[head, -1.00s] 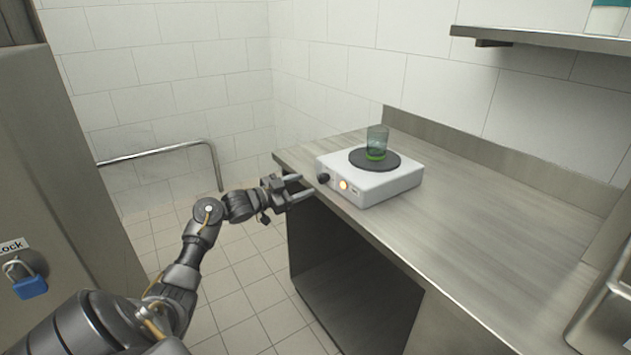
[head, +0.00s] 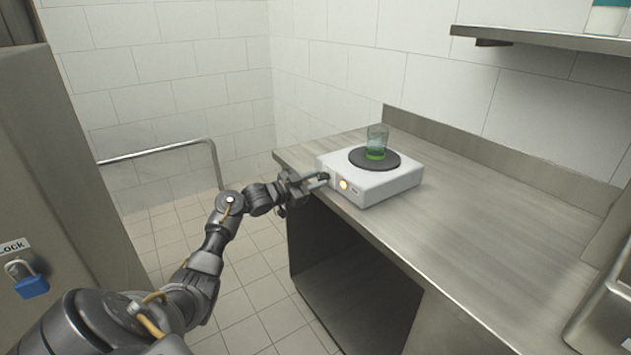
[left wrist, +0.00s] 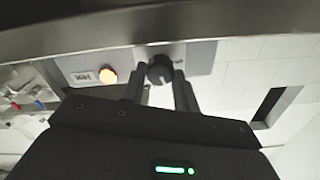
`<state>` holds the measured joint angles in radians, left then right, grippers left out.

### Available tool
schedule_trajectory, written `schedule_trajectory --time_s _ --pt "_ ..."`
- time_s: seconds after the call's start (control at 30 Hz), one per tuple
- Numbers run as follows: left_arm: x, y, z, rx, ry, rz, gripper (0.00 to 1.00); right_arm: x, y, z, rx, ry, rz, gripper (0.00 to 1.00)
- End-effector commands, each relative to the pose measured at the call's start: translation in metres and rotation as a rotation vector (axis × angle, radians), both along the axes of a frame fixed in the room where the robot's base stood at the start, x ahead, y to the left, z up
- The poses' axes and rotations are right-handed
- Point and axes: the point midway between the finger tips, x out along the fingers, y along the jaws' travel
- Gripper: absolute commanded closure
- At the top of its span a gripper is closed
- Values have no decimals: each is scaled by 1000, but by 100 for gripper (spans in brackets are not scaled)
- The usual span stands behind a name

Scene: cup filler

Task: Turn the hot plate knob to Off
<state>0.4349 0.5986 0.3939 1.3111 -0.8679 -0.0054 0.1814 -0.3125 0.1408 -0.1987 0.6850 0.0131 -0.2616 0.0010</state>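The white hot plate (head: 385,187) stands near the left end of the steel counter. Its orange lamp (head: 343,184) is lit, beside a "Hot" label in the left wrist view (left wrist: 108,76). The dark knob (left wrist: 160,69) is on the hot plate's front panel; in the head view the fingers mostly cover it. My left gripper (head: 322,180) is at the knob with one finger on each side, closed in on it. The knob's pointer direction cannot be read. My right gripper is not in view.
A glass with green liquid (head: 376,143) stands on the dark round plate (head: 362,160) of the hot plate. The counter (head: 470,220) is clear to the right. A shelf (head: 545,39) hangs above, and a wall rail (head: 160,150) is at the left.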

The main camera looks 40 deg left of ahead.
Motion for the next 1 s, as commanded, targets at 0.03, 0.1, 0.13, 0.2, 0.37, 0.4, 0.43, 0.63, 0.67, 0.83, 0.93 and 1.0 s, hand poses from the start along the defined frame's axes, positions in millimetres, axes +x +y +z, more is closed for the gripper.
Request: schedule_trajectory --time_s 0.03,0.1,0.13,0.2,0.37,0.4,0.43,0.63,0.67,0.83,0.93,1.0 --pt "0 0 0 0 0 0 89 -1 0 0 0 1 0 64" --pt "0 0 0 0 0 0 93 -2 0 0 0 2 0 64" --pt "0 0 0 -1 0 0 93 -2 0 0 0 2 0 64" --pt "0 0 0 -5 1 0 93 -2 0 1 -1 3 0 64" --pt "0 0 2 -37 12 0 93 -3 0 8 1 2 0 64" --pt "0 0 3 -52 17 0 93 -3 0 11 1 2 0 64" --pt "0 0 3 -66 20 0 93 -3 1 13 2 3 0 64" --pt "0 0 6 -197 60 -1 93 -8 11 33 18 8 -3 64" --pt "0 0 6 -221 68 -1 93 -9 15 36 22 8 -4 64" --pt "0 1 6 -374 114 1 93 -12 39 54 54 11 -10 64" --pt "0 1 6 -465 142 1 93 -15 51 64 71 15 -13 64" --pt "0 1 6 -528 160 0 93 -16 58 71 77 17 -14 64"
